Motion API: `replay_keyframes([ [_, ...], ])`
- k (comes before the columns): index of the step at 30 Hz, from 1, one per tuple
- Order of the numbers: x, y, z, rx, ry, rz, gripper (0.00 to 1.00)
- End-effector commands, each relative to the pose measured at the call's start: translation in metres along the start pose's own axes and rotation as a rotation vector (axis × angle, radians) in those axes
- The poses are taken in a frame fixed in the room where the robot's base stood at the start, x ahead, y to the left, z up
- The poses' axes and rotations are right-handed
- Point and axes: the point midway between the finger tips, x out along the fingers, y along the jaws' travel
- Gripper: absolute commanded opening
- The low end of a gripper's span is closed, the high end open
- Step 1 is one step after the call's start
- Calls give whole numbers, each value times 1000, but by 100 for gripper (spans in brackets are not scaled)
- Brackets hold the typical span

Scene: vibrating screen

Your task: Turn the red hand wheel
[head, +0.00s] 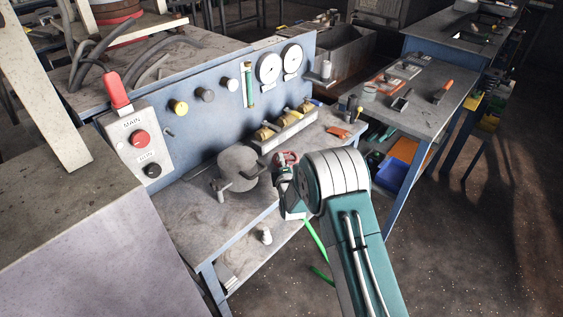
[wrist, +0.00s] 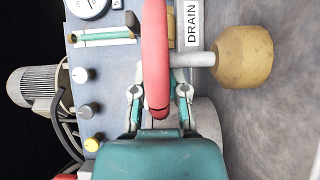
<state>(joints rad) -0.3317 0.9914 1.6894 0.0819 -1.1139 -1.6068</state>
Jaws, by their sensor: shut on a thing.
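The red hand wheel (wrist: 155,60) stands edge-on in the middle of the wrist view, with a grey stem running right to a yellow rounded body (wrist: 243,68). My gripper (wrist: 158,92) has one finger on each side of the wheel's rim and is shut on it. In the head view the red wheel (head: 286,159) shows small at the end of my arm. My gripper (head: 287,180) is beside it there, and its fingers are partly hidden by the wrist.
A blue panel (wrist: 105,60) with gauges, knobs and a level tube stands behind the wheel. A DRAIN label (wrist: 191,25) is near the stem. A grey round pot (head: 238,168) sits on the bench left of my gripper. A red-handled switch box (head: 135,145) is further left.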

Motion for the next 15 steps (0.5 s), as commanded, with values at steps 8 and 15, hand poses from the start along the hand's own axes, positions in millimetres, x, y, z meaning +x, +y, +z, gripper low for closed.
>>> replay_keyframes([
  [8,0,-7,-2,-2,-112,-16,0],
  [15,0,-8,-3,-3,-147,-18,0],
])
